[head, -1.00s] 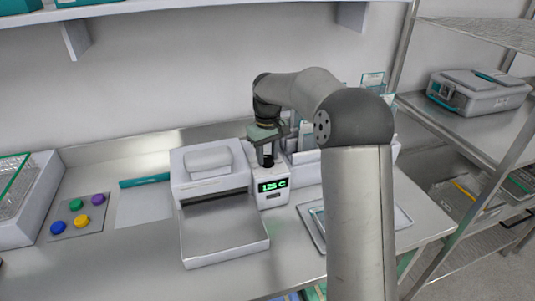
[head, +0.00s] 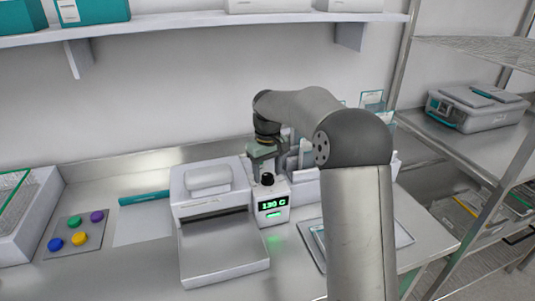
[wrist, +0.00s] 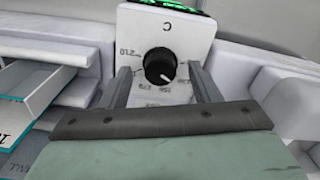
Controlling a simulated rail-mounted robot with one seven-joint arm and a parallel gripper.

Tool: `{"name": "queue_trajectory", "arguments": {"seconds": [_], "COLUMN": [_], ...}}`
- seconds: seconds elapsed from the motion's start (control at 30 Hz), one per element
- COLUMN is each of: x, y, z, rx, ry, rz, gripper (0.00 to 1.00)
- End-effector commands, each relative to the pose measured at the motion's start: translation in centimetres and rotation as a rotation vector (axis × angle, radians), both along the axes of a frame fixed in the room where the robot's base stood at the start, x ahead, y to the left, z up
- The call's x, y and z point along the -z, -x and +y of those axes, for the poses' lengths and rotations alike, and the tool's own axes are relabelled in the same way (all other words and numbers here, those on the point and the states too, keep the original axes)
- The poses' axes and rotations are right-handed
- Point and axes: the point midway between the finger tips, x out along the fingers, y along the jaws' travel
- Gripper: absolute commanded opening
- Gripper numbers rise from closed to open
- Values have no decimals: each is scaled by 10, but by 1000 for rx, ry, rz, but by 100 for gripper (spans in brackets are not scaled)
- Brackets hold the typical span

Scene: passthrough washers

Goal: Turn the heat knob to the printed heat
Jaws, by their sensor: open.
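The heat knob (head: 267,179) is a round black dial on top of a white control box (head: 272,219). The box's front display (head: 272,204) reads 130 C in green, and a small green light (head: 273,215) glows below it. In the wrist view the knob (wrist: 160,66) has a white pointer mark and printed numbers around it, some too small to read surely. My gripper (head: 266,163) is open above the knob. In the wrist view its two fingers stand apart on either side of the knob, with visible gaps and nothing held.
A white sealer-like machine (head: 222,255) stands directly left of the control box. A metal tray (head: 312,240) lies to the right, and card holders (head: 305,155) stand behind. Coloured buttons (head: 80,239) are on a plate at the left.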

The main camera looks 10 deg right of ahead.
Motion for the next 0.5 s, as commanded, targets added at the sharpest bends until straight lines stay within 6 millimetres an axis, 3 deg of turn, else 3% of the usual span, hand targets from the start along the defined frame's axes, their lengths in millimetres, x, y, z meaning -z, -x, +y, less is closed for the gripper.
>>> {"name": "queue_trajectory", "arguments": {"seconds": [0.17, 0.5], "x": [-29, -114], "y": [-1, -1], "z": [1, 0], "rx": [0, 0], "ry": [0, 0], "rz": [-6, -6], "gripper": [56, 56]}}
